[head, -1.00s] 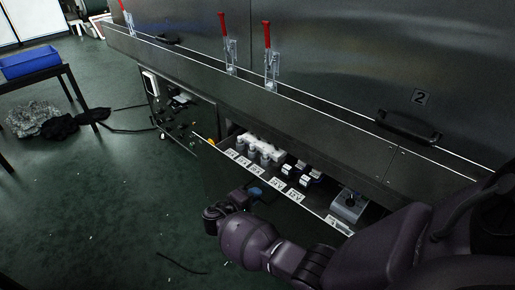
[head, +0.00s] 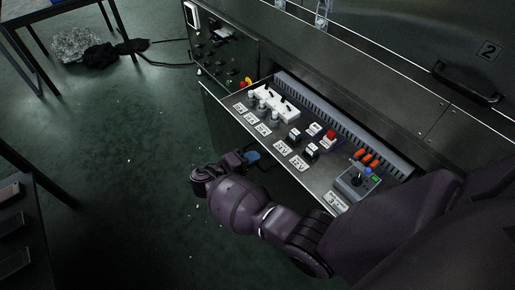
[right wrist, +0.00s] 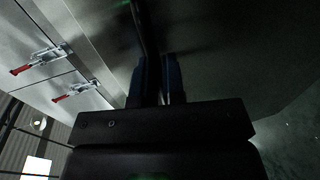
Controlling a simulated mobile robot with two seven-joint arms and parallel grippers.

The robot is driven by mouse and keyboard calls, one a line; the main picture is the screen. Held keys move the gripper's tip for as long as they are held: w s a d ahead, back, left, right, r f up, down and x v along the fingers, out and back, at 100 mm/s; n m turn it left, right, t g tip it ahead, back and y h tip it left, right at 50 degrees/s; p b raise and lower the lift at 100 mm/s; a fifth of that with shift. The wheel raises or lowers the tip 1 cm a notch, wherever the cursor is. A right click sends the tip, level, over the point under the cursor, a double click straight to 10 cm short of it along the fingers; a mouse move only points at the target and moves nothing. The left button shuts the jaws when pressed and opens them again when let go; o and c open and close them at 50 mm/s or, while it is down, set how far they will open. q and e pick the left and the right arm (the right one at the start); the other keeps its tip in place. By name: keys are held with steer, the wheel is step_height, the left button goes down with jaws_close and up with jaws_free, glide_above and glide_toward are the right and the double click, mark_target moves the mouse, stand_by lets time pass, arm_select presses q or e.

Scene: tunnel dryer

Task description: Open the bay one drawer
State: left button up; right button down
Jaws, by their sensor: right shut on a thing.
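The drawer (head: 228,116) stands pulled out from the dark metal dryer housing, with its labelled contents showing from above. My right gripper (head: 254,158) is at the outer front face of the drawer, shut on its dark handle (head: 264,167). In the right wrist view, the two blue-edged fingers of my right gripper (right wrist: 159,78) close around a dark bar, the handle (right wrist: 147,28). Most of the handle is hidden by the gripper in the head view. My left gripper is not in view.
The drawer holds a white switch block (head: 276,103), a red button (head: 330,135) and a joystick box (head: 355,181). A control panel (head: 222,50) is left of it. A door handle marked 2 (head: 467,84) is at right. The green floor (head: 130,170) in front is mostly clear.

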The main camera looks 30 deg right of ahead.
stand_by(0.3)
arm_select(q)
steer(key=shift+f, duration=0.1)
arm_select(e)
steer(key=c, duration=1.3)
jaws_free()
steer(key=shift+o, duration=0.2)
arm_select(q)
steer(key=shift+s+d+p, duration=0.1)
steer(key=shift+p, duration=0.2)
arm_select(e)
steer(key=w+v, duration=0.1)
steer(key=v, duration=0.9)
steer(key=shift+s+a, duration=0.4)
steer(key=shift+s, duration=0.1)
steer(key=shift+r, duration=0.1)
